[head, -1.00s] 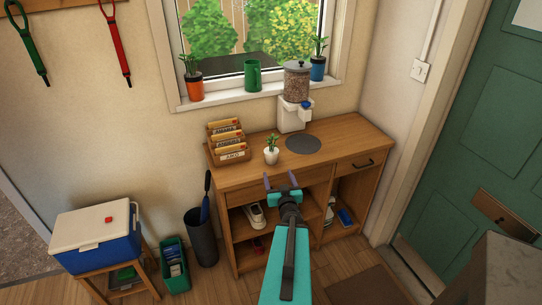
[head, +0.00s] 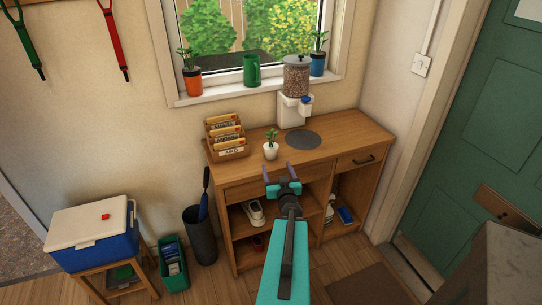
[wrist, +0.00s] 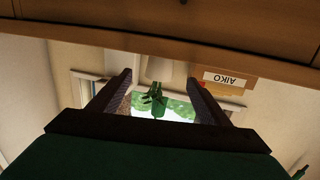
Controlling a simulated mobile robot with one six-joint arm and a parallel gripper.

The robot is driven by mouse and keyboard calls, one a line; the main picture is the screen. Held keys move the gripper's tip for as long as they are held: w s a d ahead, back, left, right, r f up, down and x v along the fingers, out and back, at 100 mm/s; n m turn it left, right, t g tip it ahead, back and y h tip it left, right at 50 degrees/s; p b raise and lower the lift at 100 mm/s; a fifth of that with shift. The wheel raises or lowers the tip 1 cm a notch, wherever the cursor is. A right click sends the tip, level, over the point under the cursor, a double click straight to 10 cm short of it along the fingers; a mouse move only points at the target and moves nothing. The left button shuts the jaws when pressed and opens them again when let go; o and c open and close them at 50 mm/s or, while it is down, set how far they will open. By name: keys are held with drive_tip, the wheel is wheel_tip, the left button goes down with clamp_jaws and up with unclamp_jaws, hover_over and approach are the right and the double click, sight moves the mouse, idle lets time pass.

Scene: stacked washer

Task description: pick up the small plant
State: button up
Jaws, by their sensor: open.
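The small plant (head: 271,146) is a green sprig in a white pot, standing upright on the wooden cabinet top near its front edge. My gripper (head: 280,178) is open and empty in front of the cabinet, just below the top's front edge and slightly right of the plant. It is apart from the plant. In the wrist view, which looks upside down, the plant's green leaves (wrist: 156,98) appear between the two dark fingers of my gripper (wrist: 161,78), some way beyond them.
A letter rack (head: 226,138) stands left of the plant, with a dark round mat (head: 303,140) to its right. A dispenser (head: 296,85) is behind. The cabinet's front edge (wrist: 160,50) crosses the wrist view.

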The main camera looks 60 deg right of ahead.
sight(272, 154)
drive_tip(key=shift+b+x, duration=0.8)
drive_tip(key=shift+b, duration=1.1)
drive_tip(key=shift+w+d, duration=0.2)
drive_tip(key=shift+x, duration=2.65)
drive_tip(key=shift+r, duration=0.1)
drive_tip(key=shift+r+p+x, duration=0.15)
drive_tip(key=shift+p+x, duration=0.1)
drive_tip(key=shift+x, duration=0.5)
drive_tip(key=shift+r+p+x, duration=0.15)
drive_tip(key=shift+p+x, duration=0.05)
drive_tip(key=shift+x, duration=1.7)
drive_tip(key=shift+a, duration=0.1)
drive_tip(key=c, duration=1.2)
